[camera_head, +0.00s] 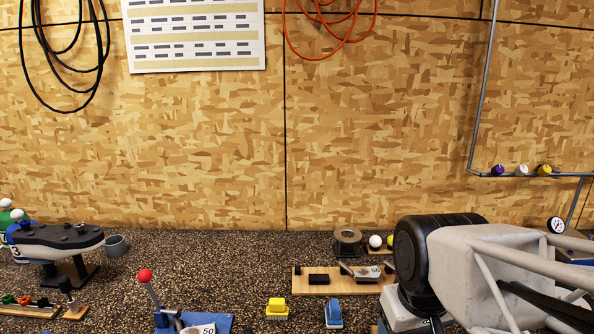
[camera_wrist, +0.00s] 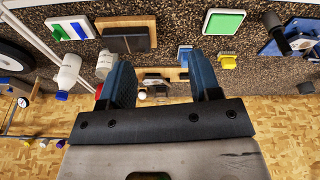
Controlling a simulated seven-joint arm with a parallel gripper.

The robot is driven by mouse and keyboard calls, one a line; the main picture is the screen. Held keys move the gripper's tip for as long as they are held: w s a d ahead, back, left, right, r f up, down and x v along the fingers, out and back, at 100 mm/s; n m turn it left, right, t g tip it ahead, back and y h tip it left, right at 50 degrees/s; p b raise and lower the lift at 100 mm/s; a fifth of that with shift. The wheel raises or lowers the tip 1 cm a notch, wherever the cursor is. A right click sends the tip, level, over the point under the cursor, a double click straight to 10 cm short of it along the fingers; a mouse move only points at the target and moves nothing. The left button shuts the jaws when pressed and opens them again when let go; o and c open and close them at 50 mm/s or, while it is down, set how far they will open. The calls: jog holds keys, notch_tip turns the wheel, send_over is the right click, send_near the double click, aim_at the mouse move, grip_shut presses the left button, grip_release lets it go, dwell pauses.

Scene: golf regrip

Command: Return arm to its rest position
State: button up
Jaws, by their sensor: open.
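My gripper (camera_wrist: 165,86) shows in the wrist view with its two blue fingers spread apart and nothing between them. Beyond the fingers lies the speckled dark bench top. In the head view my grey and black arm fills the lower right, and the fingers are not visible there. The wooden block with a dark fixture (camera_head: 317,279) stands on the bench left of my arm, and a tape roll (camera_head: 348,241) and a white ball (camera_head: 375,241) stand behind it.
A blue clamp fixture with a red knob (camera_head: 145,276), a yellow block (camera_head: 277,307) and a blue block (camera_head: 333,313) stand at the front. A grey cup (camera_head: 115,245) and dark vise-like stand (camera_head: 62,241) are at left. White bottles (camera_wrist: 70,72) and a green pad (camera_wrist: 224,22) show in the wrist view.

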jog(key=shift+s+d+f+m, duration=0.35)
jog(key=shift+s+d+m, duration=0.15)
jog(key=shift+s, duration=0.2)
jog(key=shift+s+d+f+m, duration=0.3)
jog(key=shift+s+d+m, duration=0.1)
jog(key=shift+s+m, duration=0.25)
